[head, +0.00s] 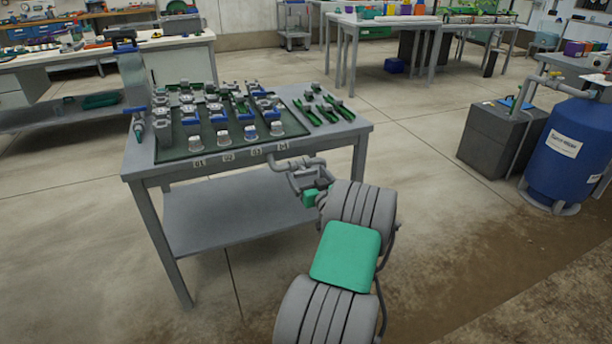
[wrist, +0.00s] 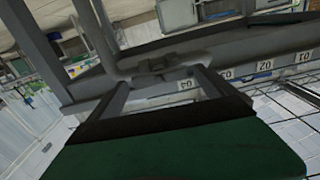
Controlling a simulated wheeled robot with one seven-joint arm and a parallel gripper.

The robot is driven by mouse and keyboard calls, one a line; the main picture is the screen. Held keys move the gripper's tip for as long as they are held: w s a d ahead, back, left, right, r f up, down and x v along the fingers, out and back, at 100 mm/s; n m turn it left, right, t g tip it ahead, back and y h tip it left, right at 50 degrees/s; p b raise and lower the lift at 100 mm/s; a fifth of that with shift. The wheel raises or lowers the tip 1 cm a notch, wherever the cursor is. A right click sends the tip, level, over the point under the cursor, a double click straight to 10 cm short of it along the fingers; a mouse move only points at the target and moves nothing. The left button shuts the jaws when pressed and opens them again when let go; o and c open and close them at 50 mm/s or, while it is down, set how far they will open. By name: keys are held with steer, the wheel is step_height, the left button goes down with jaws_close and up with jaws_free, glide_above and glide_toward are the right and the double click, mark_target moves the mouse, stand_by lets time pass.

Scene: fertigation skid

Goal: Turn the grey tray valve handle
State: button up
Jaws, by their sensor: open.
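The grey tray valve handle (head: 287,161) sticks out from the table's front edge, right of the last number label. In the wrist view, a grey bar-like part that appears to be the handle (wrist: 165,58) lies just beyond my fingertips. My gripper (head: 305,178) is at the front edge, close to the handle. In the wrist view, my gripper (wrist: 158,82) has its two fingers apart with nothing held between them. Grey on grey makes contact with the handle hard to tell. My own wrist hides part of the area below it.
The grey table (head: 343,128) carries a dark green tray (head: 180,153) with several valve fittings, and green tools (head: 323,108) to its right. A blue-handled valve (head: 134,110) hangs at the left edge. A dark box (head: 503,137) and blue tank (head: 565,150) stand right. Floor between is clear.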

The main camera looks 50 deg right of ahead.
steer(key=shift+x, duration=0.95)
steer(key=shift+c, duration=0.2)
steer(key=c, duration=1.3)
